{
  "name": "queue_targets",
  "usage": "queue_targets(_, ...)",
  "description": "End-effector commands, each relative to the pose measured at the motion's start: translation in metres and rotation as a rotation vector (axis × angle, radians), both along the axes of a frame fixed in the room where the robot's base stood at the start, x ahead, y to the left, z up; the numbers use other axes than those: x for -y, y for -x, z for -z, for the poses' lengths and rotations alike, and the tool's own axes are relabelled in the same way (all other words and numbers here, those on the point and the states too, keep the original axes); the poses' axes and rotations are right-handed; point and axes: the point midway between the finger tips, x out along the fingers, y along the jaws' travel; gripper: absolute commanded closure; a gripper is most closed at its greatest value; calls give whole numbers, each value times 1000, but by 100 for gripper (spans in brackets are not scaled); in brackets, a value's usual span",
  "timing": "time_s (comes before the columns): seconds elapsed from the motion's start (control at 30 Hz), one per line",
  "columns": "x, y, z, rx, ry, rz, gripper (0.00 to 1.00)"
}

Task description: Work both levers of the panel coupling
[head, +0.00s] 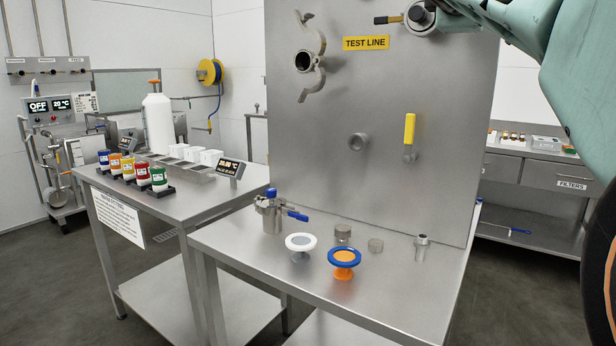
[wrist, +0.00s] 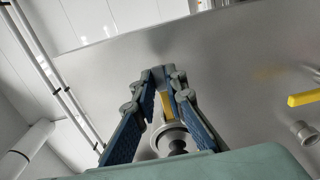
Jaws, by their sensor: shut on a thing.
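The panel coupling (head: 420,15) is a round grey fitting high on the steel panel, cut by the top of the head view. One lever (head: 388,19), dark-tipped with a yellow band, sticks out level to its left. The coupling's round face (wrist: 170,140) shows below my fingers in the wrist view, with a dark centre. My gripper (wrist: 160,72) is shut, its blue fingers converging around a yellow strip (wrist: 165,107), seemingly the other lever's grip. The fingers hide most of that lever. In the head view my arm covers the coupling's right side.
The steel table (head: 400,300) holds loose fittings.

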Motion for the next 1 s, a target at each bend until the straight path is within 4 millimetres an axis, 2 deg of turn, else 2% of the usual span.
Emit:
queue_targets(0.4, -1, -1, 3, -4, -4, 23, 100)
queue_targets(0.73, -7, 4, 2, -6, -4, 173, 100)
queue_targets(1.0, -6, 6, 2, -1, -4, 189, 100)
